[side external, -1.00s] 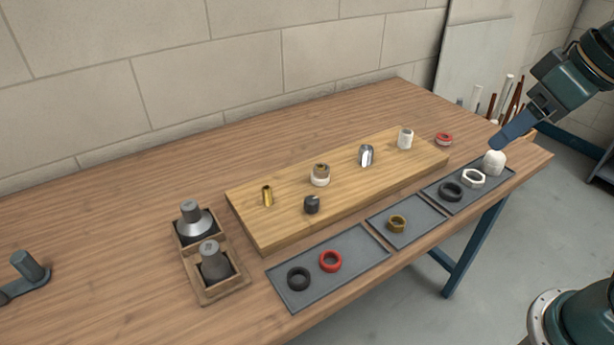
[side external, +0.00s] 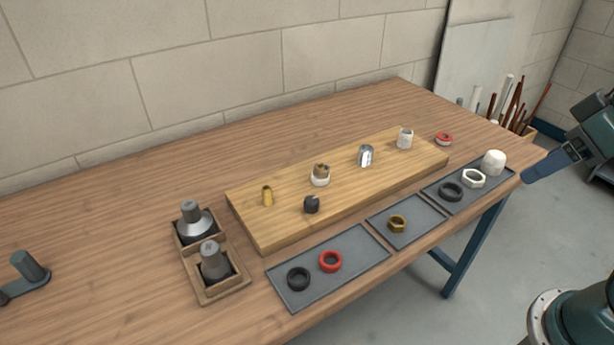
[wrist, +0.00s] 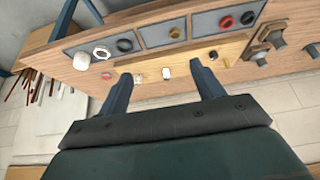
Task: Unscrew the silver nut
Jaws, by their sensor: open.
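A pale silver-white hex nut (side external: 473,178) lies flat in the right-hand grey tray, around no pipe. It also shows in the wrist view (wrist: 101,52). A shiny chrome stub (side external: 366,156) stands on the wooden board (side external: 268,232), with no separate nut visible around it; the wrist view shows it too (wrist: 166,72). My gripper (side external: 528,178) is off the table's right end, apart from every part. In the wrist view my gripper (wrist: 161,72) has its two fingers wide apart, with nothing held between them.
The board carries a brass stub (side external: 267,195), a dark stub (side external: 312,204), a white-collared pipe (side external: 320,175) and a white pipe (side external: 405,139). Trays hold a brass nut (side external: 397,224), a red ring (side external: 330,261), black rings and a white cap (side external: 493,162). Two sockets stand left.

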